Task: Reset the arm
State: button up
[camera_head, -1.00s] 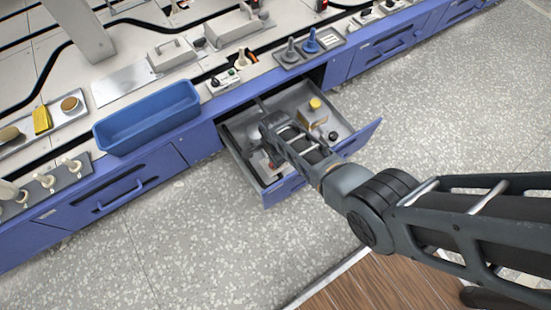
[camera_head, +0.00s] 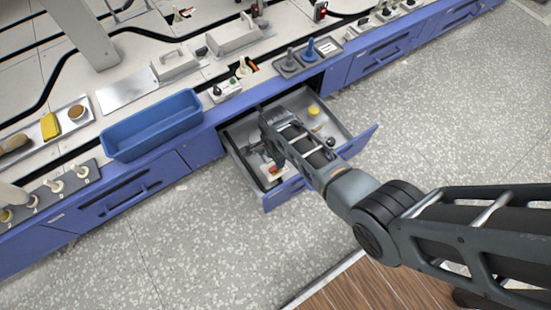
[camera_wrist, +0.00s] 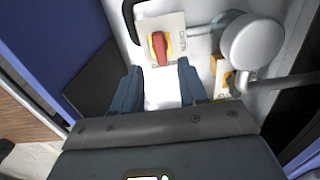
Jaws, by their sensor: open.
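My gripper (camera_wrist: 158,88) is open in the wrist view, its two blue-grey fingers apart with nothing held between them. A red knob on a yellow base (camera_wrist: 158,47), set on a pale plate, lies just beyond the fingertips. In the head view my arm reaches over the open drawer (camera_head: 359,146), and my wrist hides part of its inside. The gripper's fingers are hard to make out there.
The drawer also holds a yellow round item (camera_head: 313,110). The wrist view shows a white round-headed part (camera_wrist: 252,42) close to the right finger. A blue bin (camera_head: 152,127) stands on the bench edge. Open speckled floor (camera_head: 220,240) lies in front.

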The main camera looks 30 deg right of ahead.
jog(key=shift+r, duration=0.9)
